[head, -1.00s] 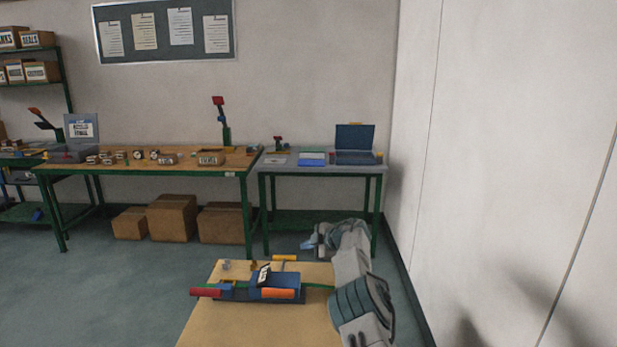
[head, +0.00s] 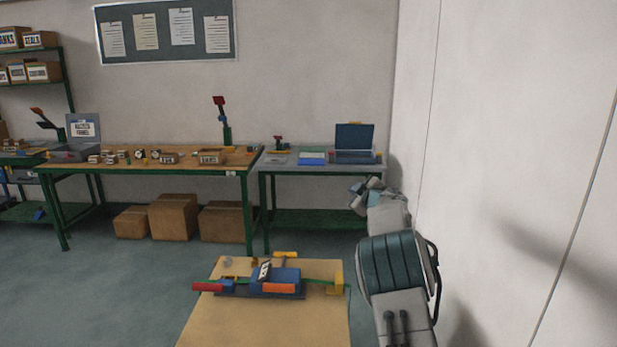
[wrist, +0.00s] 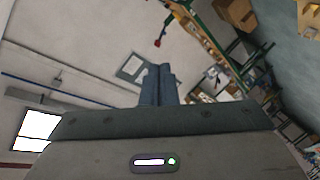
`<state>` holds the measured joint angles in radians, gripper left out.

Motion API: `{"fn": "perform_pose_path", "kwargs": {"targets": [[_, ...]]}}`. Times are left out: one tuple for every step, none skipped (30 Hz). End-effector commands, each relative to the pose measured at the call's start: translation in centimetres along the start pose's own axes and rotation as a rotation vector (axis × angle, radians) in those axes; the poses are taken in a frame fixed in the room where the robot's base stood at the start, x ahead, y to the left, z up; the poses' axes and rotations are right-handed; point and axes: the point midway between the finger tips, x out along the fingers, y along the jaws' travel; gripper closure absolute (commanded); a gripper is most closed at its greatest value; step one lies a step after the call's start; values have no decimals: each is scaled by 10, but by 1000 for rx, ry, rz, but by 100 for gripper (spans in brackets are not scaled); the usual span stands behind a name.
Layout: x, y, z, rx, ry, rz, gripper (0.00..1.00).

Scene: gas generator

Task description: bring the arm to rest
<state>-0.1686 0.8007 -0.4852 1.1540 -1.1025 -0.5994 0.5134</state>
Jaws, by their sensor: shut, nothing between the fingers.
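My gripper (head: 354,190) is at the far end of my raised arm in the head view, in front of the right end of the grey bench. In the wrist view its two blue-grey fingers (wrist: 158,72) lie together, shut, with nothing between them. The wrist camera looks tilted across the room. My arm stands to the right of the near wooden table (head: 260,325), apart from the blue, red and orange assembly (head: 275,281) on it.
The wall (head: 520,120) rises close to the right of my arm. The grey bench (head: 320,169) holds an open blue case (head: 354,138). A wooden workbench (head: 130,162) with small boxes stands left of it. Cartons (head: 173,217) lie beneath. The floor (head: 120,290) at left is clear.

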Motion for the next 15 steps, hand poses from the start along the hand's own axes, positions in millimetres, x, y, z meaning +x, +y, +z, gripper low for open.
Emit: {"fn": "perform_pose_path", "kwargs": {"targets": [[-20, 21, -1, 51, -33, 60, 100], [-30, 30, 0, 79, -56, 91, 100], [-44, 41, 2, 119, -87, 129, 100], [-55, 48, 4, 147, -111, 156, 100], [-66, 54, 6, 177, -136, 180, 100], [-81, 60, 8, 216, -170, 208, 100], [-92, 63, 10, 245, -197, 228, 100], [-104, 65, 12, 275, -222, 244, 100], [-120, 67, 15, 313, -258, 264, 100], [-132, 67, 17, 343, -285, 276, 100], [-144, 66, 19, 372, -313, 286, 100], [-160, 64, 21, 410, -349, 297, 100], [-172, 61, 22, 439, -377, 301, 100], [-184, 57, 23, 466, -405, 304, 100], [-201, 50, 25, 503, -444, 305, 100]]}}
